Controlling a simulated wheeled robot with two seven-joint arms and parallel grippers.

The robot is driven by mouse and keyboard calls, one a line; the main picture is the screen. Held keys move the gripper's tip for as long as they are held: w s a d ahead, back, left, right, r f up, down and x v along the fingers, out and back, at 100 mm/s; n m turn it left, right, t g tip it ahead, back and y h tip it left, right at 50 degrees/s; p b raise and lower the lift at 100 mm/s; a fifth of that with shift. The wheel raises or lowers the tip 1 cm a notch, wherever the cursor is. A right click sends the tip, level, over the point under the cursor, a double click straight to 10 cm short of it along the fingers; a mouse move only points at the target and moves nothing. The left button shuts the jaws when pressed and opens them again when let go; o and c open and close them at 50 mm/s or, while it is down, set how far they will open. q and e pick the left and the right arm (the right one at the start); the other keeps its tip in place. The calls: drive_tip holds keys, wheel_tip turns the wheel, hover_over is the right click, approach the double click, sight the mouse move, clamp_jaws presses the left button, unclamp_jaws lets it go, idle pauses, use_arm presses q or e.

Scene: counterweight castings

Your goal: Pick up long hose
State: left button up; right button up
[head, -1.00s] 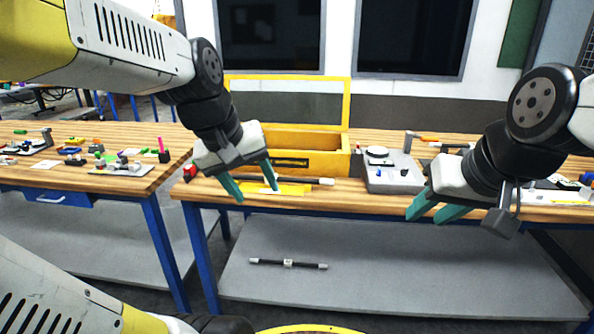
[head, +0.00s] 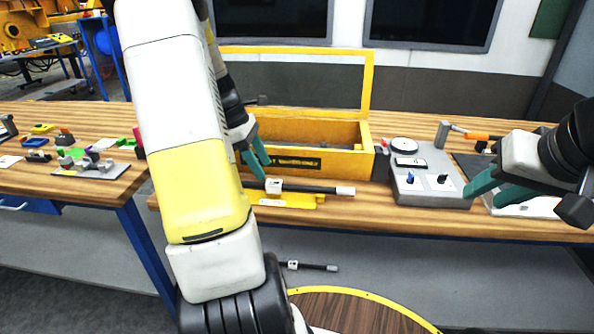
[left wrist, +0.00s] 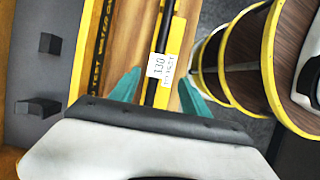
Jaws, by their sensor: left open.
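A long black hose (head: 315,189) with a white end and a white label lies on the table in front of the yellow box, over a flat yellow piece (head: 285,202). In the left wrist view the hose (left wrist: 151,92) runs between the two teal fingers, its label reading "130". My left gripper (head: 253,160) is open, with its fingers apart on either side of the hose's line; I cannot tell its height above it. My left arm hides the hose's left end. A similar black hose (head: 315,266) lies on the lower shelf. My right gripper (head: 494,190) is open and empty at the right.
The open yellow box (head: 345,162) stands behind the hose. A grey device with knobs (head: 428,190) stands right of it, near my right gripper. A second table (head: 105,200) with several small parts is at the left. My round wooden-topped base shows below.

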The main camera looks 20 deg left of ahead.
sight(273, 182)
use_arm(q)
drive_tip(key=x, duration=0.6)
drive_tip(key=shift+w+d+f, duration=0.1)
drive_tip(key=shift+w+f, duration=0.2)
drive_tip(key=shift+w, duration=0.1)
clamp_jaws()
